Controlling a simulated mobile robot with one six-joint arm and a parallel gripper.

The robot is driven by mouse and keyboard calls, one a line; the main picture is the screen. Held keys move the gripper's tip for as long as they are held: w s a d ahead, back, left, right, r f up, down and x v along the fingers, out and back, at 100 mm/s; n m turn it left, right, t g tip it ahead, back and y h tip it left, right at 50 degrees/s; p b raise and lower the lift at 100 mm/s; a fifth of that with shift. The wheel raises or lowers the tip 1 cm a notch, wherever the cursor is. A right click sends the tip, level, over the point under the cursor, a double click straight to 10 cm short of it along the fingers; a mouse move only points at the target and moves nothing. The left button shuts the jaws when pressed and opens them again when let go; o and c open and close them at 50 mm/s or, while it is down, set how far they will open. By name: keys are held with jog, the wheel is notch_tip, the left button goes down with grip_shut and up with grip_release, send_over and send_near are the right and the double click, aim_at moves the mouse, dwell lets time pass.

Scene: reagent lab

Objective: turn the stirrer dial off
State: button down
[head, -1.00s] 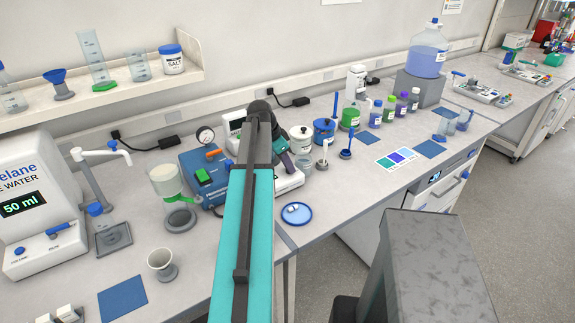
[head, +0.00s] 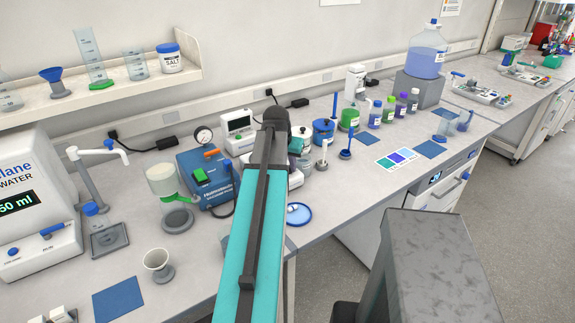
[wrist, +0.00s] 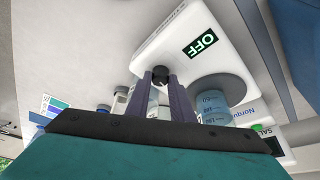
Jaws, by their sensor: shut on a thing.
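The white stirrer (wrist: 185,45) fills the upper middle of the wrist view, and its display (wrist: 200,43) reads OFF. Its dark round dial (wrist: 160,74) sits between the fingertips of my gripper (wrist: 162,80), which is shut on it. A clear beaker with blue markings (wrist: 212,104) stands on the stirrer's round grey plate (wrist: 220,86). In the head view my arm covers most of the stirrer; a bit of its white body (head: 295,180) shows to the right of the arm. My gripper's fingers are hidden there.
A blue unit with a green switch (head: 205,180) and a white device with a screen (head: 238,128) stand close left of my arm. A blue dish (head: 299,214) lies near the bench's front edge. Several bottles (head: 390,108) stand to the right.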

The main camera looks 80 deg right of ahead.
jog(key=shift+n+t, duration=0.4)
jog(key=shift+n, duration=0.5)
jog(key=c, duration=1.6)
grip_release()
jog(key=shift+o, duration=0.2)
jog(key=shift+r, duration=0.1)
jog(key=b+v, duration=0.3)
jog(key=v, duration=1)
jog(key=shift+a+r, duration=0.2)
jog(key=shift+r, duration=0.05)
jog(key=shift+s, duration=0.25)
